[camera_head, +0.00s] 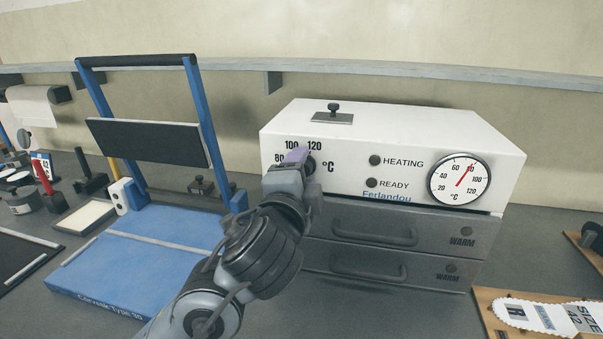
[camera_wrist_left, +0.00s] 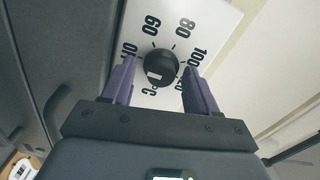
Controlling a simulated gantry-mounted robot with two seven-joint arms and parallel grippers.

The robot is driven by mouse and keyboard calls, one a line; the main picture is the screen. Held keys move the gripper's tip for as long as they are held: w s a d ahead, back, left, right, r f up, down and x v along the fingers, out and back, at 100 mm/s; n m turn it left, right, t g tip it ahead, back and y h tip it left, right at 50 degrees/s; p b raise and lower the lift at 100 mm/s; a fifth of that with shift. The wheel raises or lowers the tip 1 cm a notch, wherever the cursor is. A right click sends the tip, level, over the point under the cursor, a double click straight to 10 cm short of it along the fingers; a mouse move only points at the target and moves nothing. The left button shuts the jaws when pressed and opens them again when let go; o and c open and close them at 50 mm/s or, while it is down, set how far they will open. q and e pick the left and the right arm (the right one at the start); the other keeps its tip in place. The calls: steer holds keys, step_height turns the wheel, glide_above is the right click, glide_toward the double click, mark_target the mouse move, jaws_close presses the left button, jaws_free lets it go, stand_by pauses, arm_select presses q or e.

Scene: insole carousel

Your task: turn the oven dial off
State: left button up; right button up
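The white oven (camera_head: 345,130) stands at the centre right of the head view. Its dial (camera_head: 309,164) is mostly hidden there behind my left gripper (camera_head: 298,158). In the left wrist view the dial (camera_wrist_left: 160,67) is a round black knob with a white mark on its lower left part. Numbers from 60 to 120 curve round it, and the partly covered OFF label (camera_wrist_left: 129,49) is at its left. My left gripper (camera_wrist_left: 159,80) is open, its purple fingers on either side of the dial with gaps visible. My right gripper is not in view.
The oven's round gauge (camera_head: 459,180) has a red needle near 80. Two grey drawers (camera_head: 390,222) with handles are below the panel. A blue press (camera_head: 150,250) stands close on the left. A wooden board (camera_head: 490,305) with insoles lies at the lower right.

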arm_select(q)
steer(key=p+v, duration=0.1)
steer(key=v, duration=1)
steer(key=shift+p, duration=0.3)
